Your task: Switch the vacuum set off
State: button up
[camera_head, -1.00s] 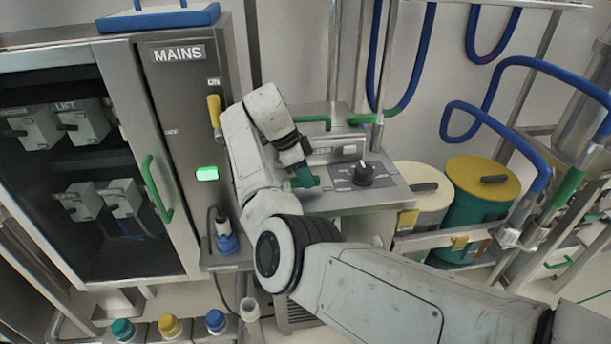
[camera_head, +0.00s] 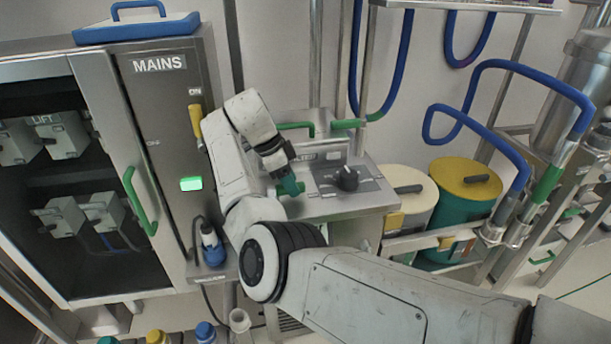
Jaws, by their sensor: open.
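The vacuum set appears to be the steel box (camera_head: 345,205) right of the mains cabinet, though I cannot read its label. A black rotary knob (camera_head: 347,178) with a pale pointer mark sits on its sloping top panel. Small markings around the knob are too small to read. My forearm hides the box's left side, and I cannot tell whether the fingertips touch the panel.
The mains cabinet (camera_head: 165,110) stands left, with a yellow lever (camera_head: 196,122), a lit green lamp (camera_head: 191,184) and a green door handle (camera_head: 139,200). Lidded bins, one white (camera_head: 412,205) and one green-yellow (camera_head: 463,205), stand right. Blue hoses (camera_head: 470,125) hang behind.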

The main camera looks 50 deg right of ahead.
jog(key=s+a+r+p, duration=0.2)
jog(key=s+a+r, duration=0.2)
jog(key=s+r, duration=0.8)
jog(key=shift+s+p, duration=0.3)
jog(key=shift+s, duration=0.45)
jog(key=shift+f, duration=0.1)
